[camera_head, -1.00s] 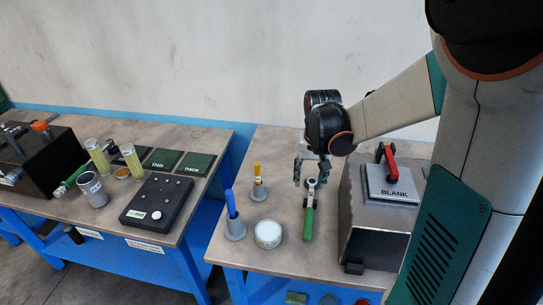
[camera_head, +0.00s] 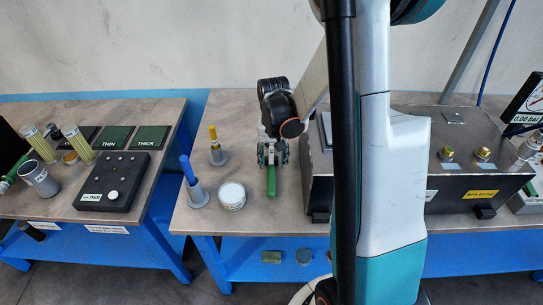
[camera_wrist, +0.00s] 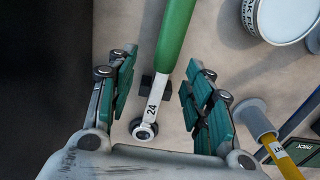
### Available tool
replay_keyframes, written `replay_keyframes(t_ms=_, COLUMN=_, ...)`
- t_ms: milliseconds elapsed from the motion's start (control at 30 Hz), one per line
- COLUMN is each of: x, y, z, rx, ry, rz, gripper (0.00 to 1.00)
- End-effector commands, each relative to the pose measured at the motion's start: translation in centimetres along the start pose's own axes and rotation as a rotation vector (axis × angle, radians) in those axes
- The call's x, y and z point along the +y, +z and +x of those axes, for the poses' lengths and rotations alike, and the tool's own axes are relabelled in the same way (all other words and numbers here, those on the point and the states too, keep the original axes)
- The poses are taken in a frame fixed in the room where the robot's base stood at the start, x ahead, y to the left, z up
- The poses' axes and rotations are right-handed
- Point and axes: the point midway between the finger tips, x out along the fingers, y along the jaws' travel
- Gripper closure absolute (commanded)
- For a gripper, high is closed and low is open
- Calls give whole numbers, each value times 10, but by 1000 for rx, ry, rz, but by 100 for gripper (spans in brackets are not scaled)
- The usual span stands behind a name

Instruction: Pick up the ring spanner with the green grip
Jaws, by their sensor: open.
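The ring spanner with the green grip (camera_head: 271,181) lies on the right-hand workbench; in the head view my gripper hides most of it except the grip. In the wrist view its green grip (camera_wrist: 174,38) runs up out of the picture, and its metal shank marked 24 (camera_wrist: 153,104) ends in a ring near the gripper's palm. A small dark block sits under or beside the shank. My gripper (camera_head: 272,160) is open above the spanner. In the wrist view its two green-padded fingers (camera_wrist: 158,78) stand on either side of the shank, apart from it.
A large metal box (camera_head: 408,168) stands close right of my gripper. A round white-lidded tin (camera_head: 232,193), a blue-handled tool in a holder (camera_head: 193,180) and a yellow-handled one (camera_head: 216,145) stand to the left. A second bench with a black panel (camera_head: 112,182) is further left.

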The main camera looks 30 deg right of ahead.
Motion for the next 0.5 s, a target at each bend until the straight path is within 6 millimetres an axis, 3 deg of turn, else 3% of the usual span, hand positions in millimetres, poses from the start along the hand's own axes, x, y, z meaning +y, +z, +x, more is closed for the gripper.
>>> replay_keyframes(t_ms=300, x=-5, y=4, z=44, rx=0, ry=0, rz=0, gripper=53)
replay_keyframes(t_ms=500, x=-5, y=4, z=47, rx=0, ry=0, rz=0, gripper=53)
